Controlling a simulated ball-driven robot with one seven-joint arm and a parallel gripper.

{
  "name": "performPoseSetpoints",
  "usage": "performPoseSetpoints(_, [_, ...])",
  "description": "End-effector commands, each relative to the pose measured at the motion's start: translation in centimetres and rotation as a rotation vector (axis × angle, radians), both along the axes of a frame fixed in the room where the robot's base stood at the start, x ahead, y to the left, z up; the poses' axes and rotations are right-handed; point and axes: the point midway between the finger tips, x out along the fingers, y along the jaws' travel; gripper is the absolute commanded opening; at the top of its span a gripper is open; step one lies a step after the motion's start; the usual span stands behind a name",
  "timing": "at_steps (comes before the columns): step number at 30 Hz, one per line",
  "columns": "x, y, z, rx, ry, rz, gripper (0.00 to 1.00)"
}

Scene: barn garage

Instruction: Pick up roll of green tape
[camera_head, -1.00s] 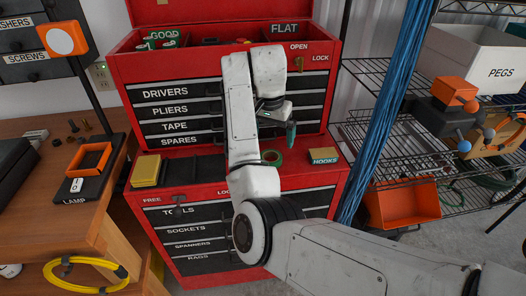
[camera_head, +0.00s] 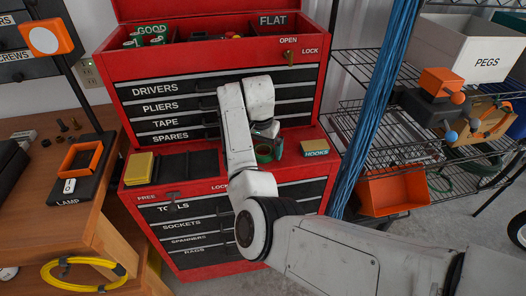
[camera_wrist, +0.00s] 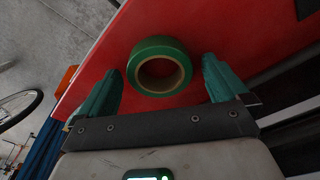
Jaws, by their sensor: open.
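The roll of green tape (camera_wrist: 159,46) lies flat on the red top of the lower tool chest (camera_wrist: 110,75). In the wrist view it sits just beyond and between the two green fingertips of my gripper (camera_wrist: 159,80), which are apart with nothing between them. In the head view the tape (camera_head: 263,154) shows beside my gripper (camera_head: 272,148), partly hidden by my arm. I cannot tell from the head view how high the fingers are above the chest top.
A small box labelled HOOKS (camera_head: 315,148) sits to the right of the tape. A yellow block (camera_head: 139,168) and a dark tray (camera_head: 187,163) are to the left. The upper chest's drawers (camera_head: 170,115) rise behind. Blue cables (camera_head: 372,115) hang at the right.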

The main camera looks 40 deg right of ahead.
Motion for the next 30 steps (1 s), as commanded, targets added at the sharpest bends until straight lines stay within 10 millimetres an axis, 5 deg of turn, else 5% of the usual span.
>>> performPoseSetpoints(8, [0.00,-0.05,-0.42,0.000,0.000,-0.001,1.00])
performPoseSetpoints(25, [0.01,-0.05,-0.37,-0.001,0.000,-0.001,0.46])
performPoseSetpoints(30, [0.01,-0.05,-0.36,-0.001,0.000,-0.001,0.45])
